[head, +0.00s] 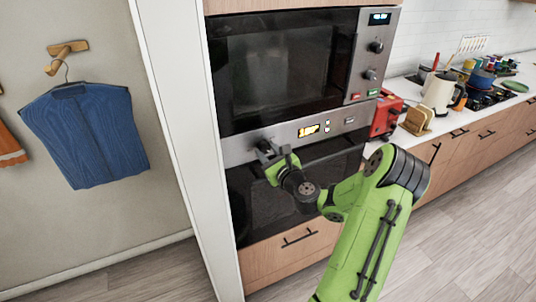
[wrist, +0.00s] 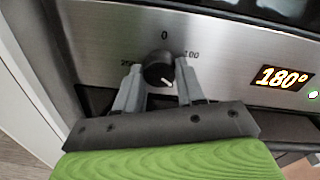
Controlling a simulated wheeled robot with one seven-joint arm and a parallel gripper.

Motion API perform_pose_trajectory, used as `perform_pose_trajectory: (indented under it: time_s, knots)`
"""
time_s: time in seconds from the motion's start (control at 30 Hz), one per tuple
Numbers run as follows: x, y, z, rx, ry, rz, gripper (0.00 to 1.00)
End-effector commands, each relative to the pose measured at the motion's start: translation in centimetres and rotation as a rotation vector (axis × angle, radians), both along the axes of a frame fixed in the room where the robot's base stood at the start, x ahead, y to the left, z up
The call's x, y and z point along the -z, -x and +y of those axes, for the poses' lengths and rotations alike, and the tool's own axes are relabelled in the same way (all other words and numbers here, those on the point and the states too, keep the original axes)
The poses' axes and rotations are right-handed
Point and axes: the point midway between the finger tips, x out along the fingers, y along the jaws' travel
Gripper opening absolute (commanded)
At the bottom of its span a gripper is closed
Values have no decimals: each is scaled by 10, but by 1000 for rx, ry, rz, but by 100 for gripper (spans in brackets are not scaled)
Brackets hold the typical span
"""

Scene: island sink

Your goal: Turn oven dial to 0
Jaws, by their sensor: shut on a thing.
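The oven dial (wrist: 158,67) is a round black knob on the brushed metal panel (wrist: 225,60) of the lower oven. In the wrist view a 0 is printed above it and 100 to its right; the number at its left is partly hidden. Its white mark points down and slightly right. My gripper (wrist: 160,76) is shut on the dial, one grey finger at each side. In the head view my gripper (head: 267,149) is at the panel's left part and hides most of the dial. The orange display (head: 308,130) reads 180° in the wrist view.
A microwave (head: 283,65) with two knobs of its own sits above the oven. The dark oven door (head: 335,170) is below the panel. A white side wall (head: 175,120) stands close at the left. A red appliance (head: 386,115) and a kettle (head: 440,93) stand on the right counter.

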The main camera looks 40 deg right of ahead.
Motion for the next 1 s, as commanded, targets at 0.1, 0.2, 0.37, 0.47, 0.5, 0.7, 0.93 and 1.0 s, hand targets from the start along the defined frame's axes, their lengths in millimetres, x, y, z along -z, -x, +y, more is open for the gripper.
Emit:
perform_pose_trajectory:
  time_s: [0.1,0.2,0.37,0.47,0.5,0.7,0.93,1.0]
  knots:
    - [1,0,1,-1,107,30,8]
    - [1,0,1,-2,198,56,8]
    - [1,-1,1,-1,345,99,8]
    - [2,-1,1,-1,437,126,8]
    - [2,-1,1,-1,472,137,8]
    - [2,-1,2,-1,655,188,8]
    - [3,-1,2,-1,864,250,8]
    - [3,-1,2,0,929,270,8]
